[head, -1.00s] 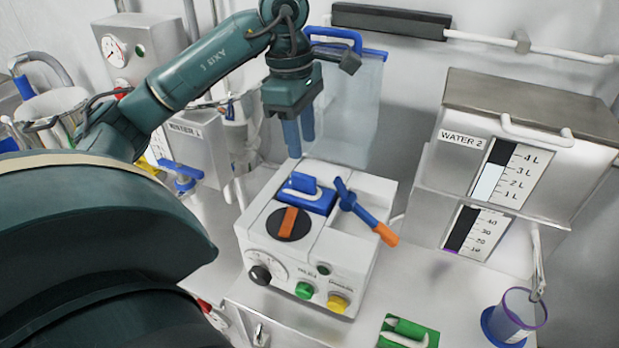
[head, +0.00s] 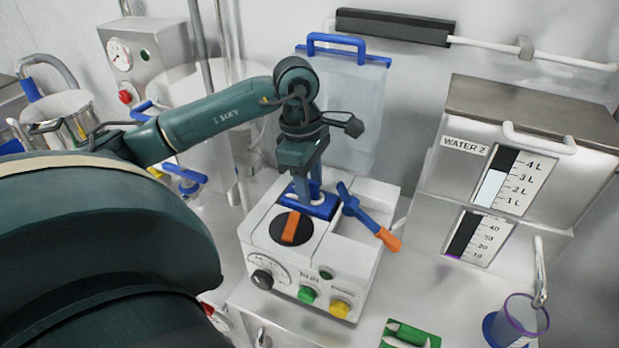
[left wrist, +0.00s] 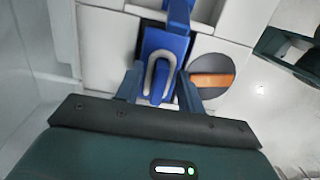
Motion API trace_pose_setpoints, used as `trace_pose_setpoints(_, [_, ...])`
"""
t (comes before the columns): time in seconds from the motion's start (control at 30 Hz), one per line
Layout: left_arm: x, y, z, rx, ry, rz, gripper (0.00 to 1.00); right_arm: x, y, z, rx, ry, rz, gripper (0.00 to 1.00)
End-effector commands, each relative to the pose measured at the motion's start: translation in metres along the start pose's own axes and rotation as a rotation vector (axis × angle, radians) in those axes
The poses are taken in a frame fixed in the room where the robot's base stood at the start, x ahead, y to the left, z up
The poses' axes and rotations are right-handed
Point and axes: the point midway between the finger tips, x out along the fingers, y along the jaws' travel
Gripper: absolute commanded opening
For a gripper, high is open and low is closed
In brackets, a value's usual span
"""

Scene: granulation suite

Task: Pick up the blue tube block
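The blue tube block (head: 322,209), a blue base with a raised blue part, sits on top of the white machine (head: 345,260). In the left wrist view the block (left wrist: 164,44) shows a pale U-shaped tube on it. My left gripper (head: 308,192) points down at the block from above, its blue fingers partly hiding it in the head view. In the left wrist view the left gripper (left wrist: 160,88) is open, with one finger on each side of the block. Whether the fingers touch it I cannot tell. My right gripper is not in view.
A blue lever with an orange end (head: 387,239) rises just right of the block. A black dial with an orange bar (head: 291,228) is in front. A clear blue-topped bag (head: 355,110) hangs behind. A green block (head: 410,336) and a purple-rimmed cup (head: 520,318) stand on the counter.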

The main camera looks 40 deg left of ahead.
Motion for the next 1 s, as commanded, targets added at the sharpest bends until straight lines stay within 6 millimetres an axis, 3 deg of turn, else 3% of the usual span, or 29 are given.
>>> trace_pose_setpoints(0.47, [-0.0003, 0.0000, 0.0003, 0.000, -0.001, 0.000, 0.01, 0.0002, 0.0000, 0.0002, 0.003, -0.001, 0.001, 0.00])
trace_pose_setpoints(1.0, [-0.0009, 0.0002, 0.0004, 0.000, -0.001, 0.001, 0.00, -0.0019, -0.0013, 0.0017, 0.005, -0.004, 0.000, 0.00])
